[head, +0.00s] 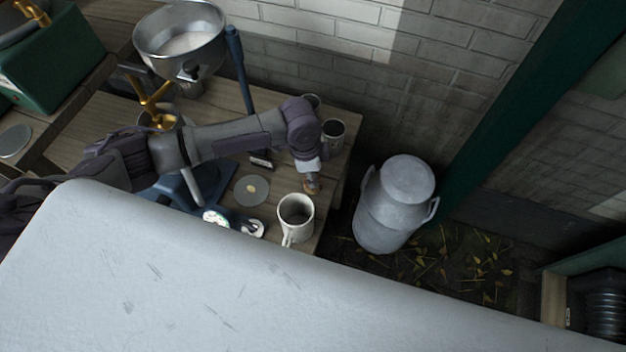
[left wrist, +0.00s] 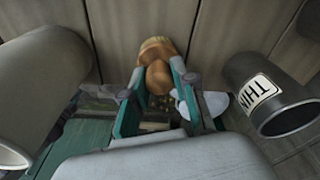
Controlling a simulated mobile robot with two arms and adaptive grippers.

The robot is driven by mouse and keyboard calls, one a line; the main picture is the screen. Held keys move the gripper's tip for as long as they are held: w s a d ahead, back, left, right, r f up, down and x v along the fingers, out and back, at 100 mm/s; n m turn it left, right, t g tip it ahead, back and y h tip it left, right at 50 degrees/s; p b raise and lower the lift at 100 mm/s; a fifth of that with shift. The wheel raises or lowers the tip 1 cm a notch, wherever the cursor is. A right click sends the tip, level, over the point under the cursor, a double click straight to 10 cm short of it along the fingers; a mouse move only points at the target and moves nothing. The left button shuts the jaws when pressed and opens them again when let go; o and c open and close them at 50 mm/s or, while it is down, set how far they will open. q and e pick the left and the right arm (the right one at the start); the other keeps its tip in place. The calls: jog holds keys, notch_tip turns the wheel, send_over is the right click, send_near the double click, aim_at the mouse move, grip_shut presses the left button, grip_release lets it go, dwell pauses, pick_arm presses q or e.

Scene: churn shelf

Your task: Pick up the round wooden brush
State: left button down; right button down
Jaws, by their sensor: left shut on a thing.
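The round wooden brush (left wrist: 157,62) shows in the left wrist view, with a light brown rounded head and a knob-like part between my fingers. My left gripper (left wrist: 160,95) is shut on it, with one teal finger on each side. In the head view the brush (head: 312,186) is a small brown shape at the tip of my left gripper (head: 310,176), near the right end of the wooden table (head: 226,118). I cannot tell whether the brush still touches the wood. My right gripper is not in view.
A white mug (head: 296,212) stands just in front of the gripper, and a dark-mouthed cup (head: 333,135) stands behind it. A labelled dark cup (left wrist: 268,92) is close on the right in the wrist view. A metal milk can (head: 392,205) stands on the floor beyond the table.

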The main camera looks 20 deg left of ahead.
pick_arm(q)
notch_tip(320, 180, up, 10)
jog(key=shift+r+p, duration=0.1)
jog(key=shift+p, duration=0.3)
dwell(0.3)
